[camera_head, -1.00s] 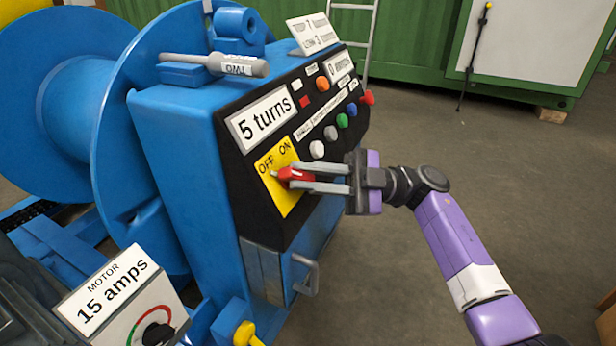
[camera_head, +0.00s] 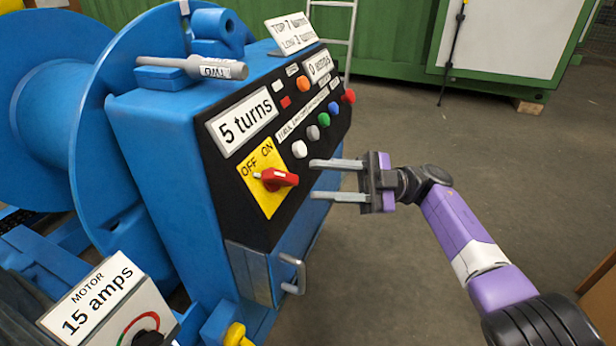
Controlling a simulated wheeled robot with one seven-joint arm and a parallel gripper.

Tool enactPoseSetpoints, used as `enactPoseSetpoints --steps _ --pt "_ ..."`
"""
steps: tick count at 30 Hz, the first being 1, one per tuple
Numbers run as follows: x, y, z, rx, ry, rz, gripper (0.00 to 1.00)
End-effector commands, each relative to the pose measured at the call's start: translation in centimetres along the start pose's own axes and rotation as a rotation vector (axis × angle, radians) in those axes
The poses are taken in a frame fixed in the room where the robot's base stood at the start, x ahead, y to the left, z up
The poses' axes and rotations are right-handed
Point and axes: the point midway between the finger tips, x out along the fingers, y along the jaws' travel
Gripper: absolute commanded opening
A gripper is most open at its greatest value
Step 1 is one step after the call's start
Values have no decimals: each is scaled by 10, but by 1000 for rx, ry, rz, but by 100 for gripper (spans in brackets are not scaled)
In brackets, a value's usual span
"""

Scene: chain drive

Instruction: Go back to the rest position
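My gripper (camera_head: 312,179) is open and empty, its two fingers apart and pointing left at the control panel. It hangs in front of the panel, to the right of the red switch knob (camera_head: 279,179) and clear of it. The knob sits on the yellow OFF/ON plate (camera_head: 264,201), with its pale-tipped end pointing left, toward the OFF side. My purple and black arm runs from the gripper down to the lower right.
The blue machine (camera_head: 165,170) with its big drum (camera_head: 55,95) fills the left. The panel carries several coloured buttons and a "5 turns" label (camera_head: 241,121). A motor box (camera_head: 95,300) reads 15 amps. A handle (camera_head: 293,273) sticks out below. Open floor (camera_head: 400,130) lies right.

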Motion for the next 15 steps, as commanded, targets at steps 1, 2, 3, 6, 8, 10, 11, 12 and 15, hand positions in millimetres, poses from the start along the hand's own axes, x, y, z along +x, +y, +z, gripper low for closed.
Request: enactPoseSetpoints --steps 1,2,3,6,8,10,11,12,15 --pt "-4 0 0 1 -1 0 38" --pt "-6 0 0 1 -1 0 38" --pt "-8 0 0 1 0 0 38" --pt "-12 0 0 0 0 1 38" --pt "-12 0 0 -1 1 0 38" --pt "-12 0 -1 -1 1 0 38" --pt "-12 0 -1 -1 1 0 38" --pt "-12 0 -1 -1 1 0 38" --pt "-12 0 -1 -1 1 0 38"
